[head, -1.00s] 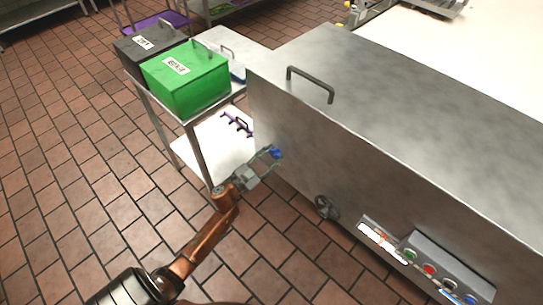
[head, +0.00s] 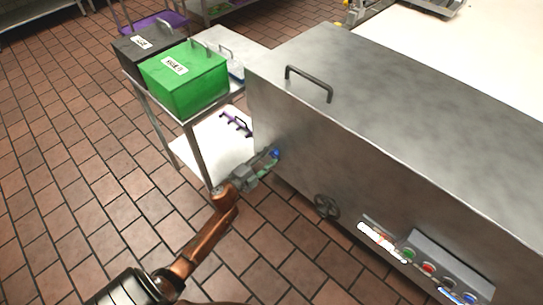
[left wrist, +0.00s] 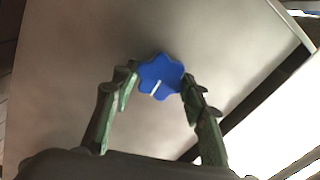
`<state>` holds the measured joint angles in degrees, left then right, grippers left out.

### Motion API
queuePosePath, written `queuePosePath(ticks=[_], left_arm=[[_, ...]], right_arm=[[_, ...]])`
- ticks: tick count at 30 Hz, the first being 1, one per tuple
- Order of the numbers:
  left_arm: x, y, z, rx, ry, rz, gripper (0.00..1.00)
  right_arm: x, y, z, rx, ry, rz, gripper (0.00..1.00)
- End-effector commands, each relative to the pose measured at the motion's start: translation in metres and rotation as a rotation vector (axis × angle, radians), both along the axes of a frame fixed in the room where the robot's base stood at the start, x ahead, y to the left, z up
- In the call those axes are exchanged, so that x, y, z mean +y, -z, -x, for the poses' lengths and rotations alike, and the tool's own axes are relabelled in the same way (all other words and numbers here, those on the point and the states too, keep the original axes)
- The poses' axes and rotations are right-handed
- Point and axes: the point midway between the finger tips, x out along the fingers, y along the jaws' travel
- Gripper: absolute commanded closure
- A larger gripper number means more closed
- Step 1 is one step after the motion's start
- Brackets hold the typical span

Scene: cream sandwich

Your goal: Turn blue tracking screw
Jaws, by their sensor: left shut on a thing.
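The blue tracking screw (left wrist: 160,76) is a lobed blue knob with a white line on its face, on the grey metal side of the machine. The white line runs from near the middle toward the lower left in the left wrist view. My left gripper (left wrist: 158,82) has its two fingers on either side of the knob and is shut on it. In the head view the left gripper (head: 270,160) reaches the machine's side from the left, and the blue screw (head: 276,153) shows at its fingertips. My right gripper is not in view.
The large metal machine (head: 400,110) fills the right, with a handwheel (head: 326,206) and a button panel (head: 440,270) on its side. A cart with a green bin (head: 186,80) and a dark bin (head: 150,42) stands left of it. Tiled floor lies open at left.

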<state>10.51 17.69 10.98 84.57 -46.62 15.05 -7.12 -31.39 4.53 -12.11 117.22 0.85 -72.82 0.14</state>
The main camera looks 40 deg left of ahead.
Motion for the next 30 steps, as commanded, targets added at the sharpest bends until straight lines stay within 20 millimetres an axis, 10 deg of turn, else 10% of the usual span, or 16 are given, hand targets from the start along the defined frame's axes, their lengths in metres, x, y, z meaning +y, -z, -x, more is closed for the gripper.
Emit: queuePosePath(ticks=[21,22,30], left_arm=[[0.0007,0.0009,0.0003,-0.004,-0.002,-0.074,0.84],[0.0007,0.0009,0.0003,-0.004,-0.002,-0.074,0.59],[0.0003,0.0006,0.0003,-0.004,-0.001,-0.073,0.42]], right_arm=[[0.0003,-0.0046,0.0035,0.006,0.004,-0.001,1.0],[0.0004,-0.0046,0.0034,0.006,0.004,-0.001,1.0],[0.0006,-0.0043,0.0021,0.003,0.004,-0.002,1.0]])
